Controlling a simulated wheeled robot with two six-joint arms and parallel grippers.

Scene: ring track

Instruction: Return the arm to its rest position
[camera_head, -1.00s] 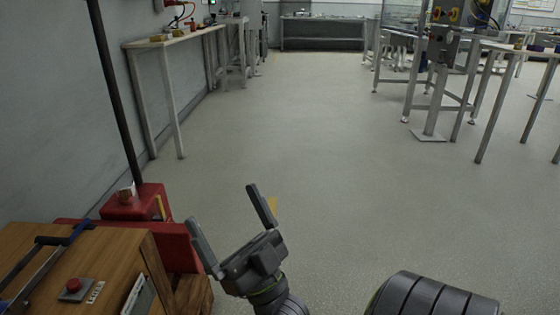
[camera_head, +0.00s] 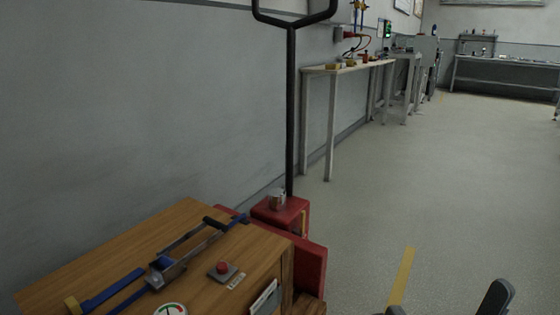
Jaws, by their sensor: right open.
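My right gripper (camera_head: 446,302) shows only by its two dark grey fingertips at the bottom right edge. They stand wide apart with bare floor between them, so it is open and empty. The rest of the gripper and its arm are below the picture. The gripper is to the right of the wooden workbench (camera_head: 120,262) and apart from it. My left gripper is not in view.
The bench carries a blue-handled tool (camera_head: 160,275), a red button (camera_head: 222,267) and a gauge (camera_head: 170,310). A red stand (camera_head: 282,212) with a black pole (camera_head: 291,110) is behind it. A long table (camera_head: 345,68) lines the wall. The floor at right is clear.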

